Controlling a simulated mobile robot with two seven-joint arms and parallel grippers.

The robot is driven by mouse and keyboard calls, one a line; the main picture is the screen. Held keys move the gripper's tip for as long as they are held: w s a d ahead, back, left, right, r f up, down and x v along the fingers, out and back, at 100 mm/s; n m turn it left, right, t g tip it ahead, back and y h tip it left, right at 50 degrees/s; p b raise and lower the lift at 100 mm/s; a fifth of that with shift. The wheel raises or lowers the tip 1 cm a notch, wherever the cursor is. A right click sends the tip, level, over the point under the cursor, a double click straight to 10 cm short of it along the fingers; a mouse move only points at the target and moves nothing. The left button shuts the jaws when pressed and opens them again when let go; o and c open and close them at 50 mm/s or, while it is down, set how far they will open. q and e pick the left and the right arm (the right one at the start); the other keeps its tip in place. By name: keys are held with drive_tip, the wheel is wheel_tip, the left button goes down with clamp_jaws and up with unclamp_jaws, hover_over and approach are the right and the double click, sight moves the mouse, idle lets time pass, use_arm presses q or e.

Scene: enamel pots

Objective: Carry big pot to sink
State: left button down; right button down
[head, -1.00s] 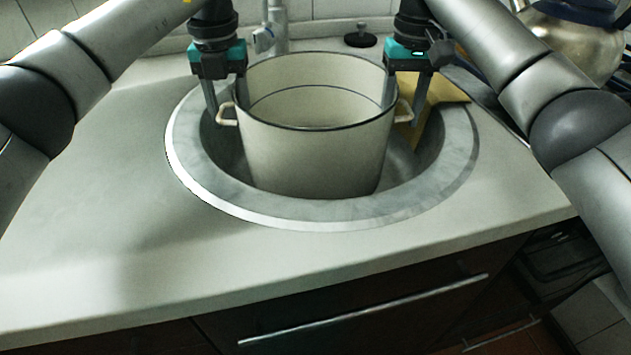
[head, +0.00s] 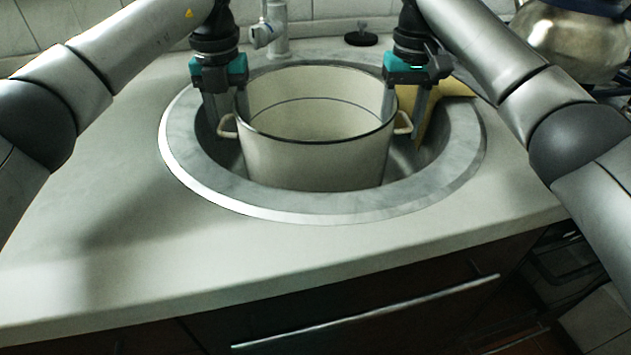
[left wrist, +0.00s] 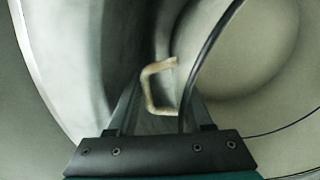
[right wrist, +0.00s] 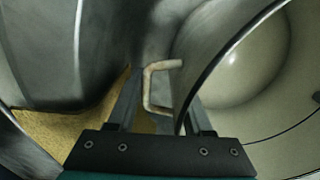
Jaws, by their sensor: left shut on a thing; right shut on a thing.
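The big white enamel pot (head: 316,160) with a dark rim stands upright inside the round metal sink (head: 300,203), its lower part hidden behind the sink's front rim. I cannot tell if its base touches the sink floor. My left gripper (head: 226,112) is shut on the pot's left side, at the wall by the left handle (left wrist: 153,88). My right gripper (head: 404,112) is shut on the pot's right side, at the wall by the right handle (right wrist: 150,88). The pot looks empty inside.
A faucet (head: 275,28) stands behind the sink, with a black stopper (head: 361,37) beside it. A yellow cloth (head: 436,110) lies over the sink's right side. A metal kettle (head: 575,42) is at the back right. The counter (head: 110,190) on the left is clear.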

use_arm(q)
drive_tip(key=shift+c, duration=1.5)
unclamp_jaws()
drive_tip(key=shift+a, duration=0.1)
use_arm(e)
drive_tip(key=shift+c, duration=1.5)
unclamp_jaws()
drive_tip(key=shift+d, duration=0.1)
use_arm(q)
drive_tip(key=shift+r, duration=0.1)
wheel_tip(320, 180, up, 7)
drive_tip(key=shift+r, duration=0.5)
use_arm(e)
drive_tip(key=shift+r, duration=0.15)
use_arm(q)
drive_tip(key=shift+d, duration=0.25)
use_arm(e)
wheel_tip(320, 180, up, 12)
